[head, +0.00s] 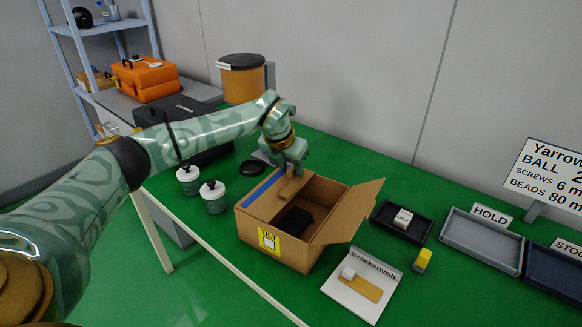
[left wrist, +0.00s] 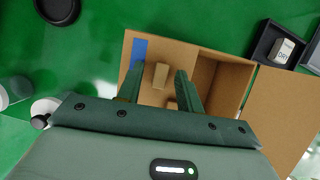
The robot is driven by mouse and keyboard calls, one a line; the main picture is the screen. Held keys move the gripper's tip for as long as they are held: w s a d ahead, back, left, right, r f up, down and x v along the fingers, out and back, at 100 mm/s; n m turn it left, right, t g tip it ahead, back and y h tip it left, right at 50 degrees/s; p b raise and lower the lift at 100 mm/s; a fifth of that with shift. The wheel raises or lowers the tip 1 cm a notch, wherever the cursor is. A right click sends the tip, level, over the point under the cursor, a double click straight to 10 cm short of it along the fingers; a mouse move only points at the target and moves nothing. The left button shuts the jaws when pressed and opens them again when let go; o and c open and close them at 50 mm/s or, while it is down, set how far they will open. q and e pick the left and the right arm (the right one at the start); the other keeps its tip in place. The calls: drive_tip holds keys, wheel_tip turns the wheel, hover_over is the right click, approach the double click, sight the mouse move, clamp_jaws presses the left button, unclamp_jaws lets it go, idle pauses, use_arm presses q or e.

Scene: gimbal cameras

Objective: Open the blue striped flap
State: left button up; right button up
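The cardboard box (head: 287,252) stands on the green table with a yellow TILT label on its front. The blue striped flap (head: 263,190) lies flat over the box's left part; its blue stripe (left wrist: 139,52) also shows in the left wrist view. A small tan block-shaped tab (left wrist: 160,75) stands on this flap. My left gripper (head: 291,170) is over the flap. In the left wrist view its two fingers (left wrist: 159,70) are apart, one on each side of the tab, with gaps visible. Whether they are down at the tab's height is unclear. My right gripper is not in view.
The box's right flap (head: 350,212) stands open outward. A dark object (head: 294,221) lies inside. Two white lidded jars (head: 213,197) stand left of the box. A dark tray (head: 401,222), the Brackenvolt board (head: 350,300) and a yellow block (head: 422,260) are on the right.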

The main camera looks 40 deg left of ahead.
use_arm(q)
clamp_jaws()
drive_tip(key=shift+a+r, duration=0.1)
drive_tip(key=shift+r, duration=0.05)
drive_tip(key=shift+a+r+h+p, duration=0.35)
drive_tip(key=shift+h+p, duration=0.15)
drive_tip(key=shift+h, duration=0.3)
drive_tip(key=shift+a+r+n+h, duration=0.25)
drive_tip(key=shift+a+n+h, duration=0.05)
drive_tip(key=shift+h, duration=0.5)
drive_tip(key=shift+a+r+h, duration=0.15)
drive_tip(key=shift+a+h, duration=0.2)
drive_tip(key=shift+h, duration=0.25)
drive_tip(key=shift+a+r+n+h+b, duration=0.3)
drive_tip(key=shift+a+n+h+b, duration=0.2)
drive_tip(key=shift+h, duration=0.6)
drive_tip(key=shift+s+a+t, duration=0.1)
drive_tip(key=shift+t, duration=0.2)
